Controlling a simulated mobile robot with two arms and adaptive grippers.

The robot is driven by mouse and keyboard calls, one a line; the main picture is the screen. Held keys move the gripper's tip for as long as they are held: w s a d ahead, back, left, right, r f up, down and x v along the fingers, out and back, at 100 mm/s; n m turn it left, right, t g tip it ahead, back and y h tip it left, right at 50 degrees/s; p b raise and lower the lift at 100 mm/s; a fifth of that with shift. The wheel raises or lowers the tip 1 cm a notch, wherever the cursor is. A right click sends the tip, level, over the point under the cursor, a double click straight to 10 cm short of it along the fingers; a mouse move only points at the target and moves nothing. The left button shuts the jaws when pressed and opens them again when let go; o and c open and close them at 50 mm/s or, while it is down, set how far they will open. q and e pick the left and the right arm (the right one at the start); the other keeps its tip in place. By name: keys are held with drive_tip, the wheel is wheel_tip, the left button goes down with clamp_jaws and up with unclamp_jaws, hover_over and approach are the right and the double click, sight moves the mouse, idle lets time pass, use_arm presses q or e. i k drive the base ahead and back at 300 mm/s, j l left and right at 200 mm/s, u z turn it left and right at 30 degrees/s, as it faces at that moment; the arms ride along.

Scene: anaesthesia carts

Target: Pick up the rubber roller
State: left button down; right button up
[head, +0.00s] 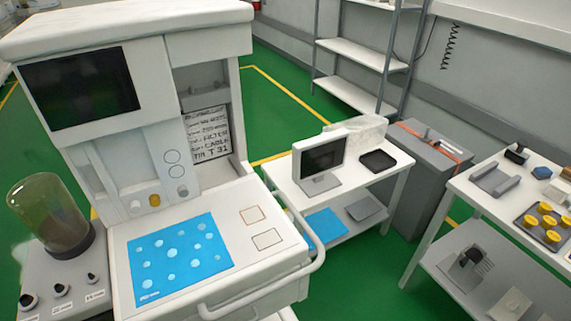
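I cannot make out a rubber roller for certain in the head view. A small black object (516,154) stands at the back of the white table on the right; it is too small to identify. A dark ribbed object (470,260) sits on a grey holder on that table's lower shelf; I cannot tell what it is. Neither of my grippers is in view.
The anaesthesia cart (200,225) with a blue mat (180,255) fills the left. A white table (345,172) with a monitor (320,160) stands mid-view. A grey cabinet (420,190) and the right table (455,187) follow. Green floor (355,270) lies clear between the tables.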

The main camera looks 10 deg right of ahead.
sight(516, 155)
drive_tip(key=z, duration=1.95)
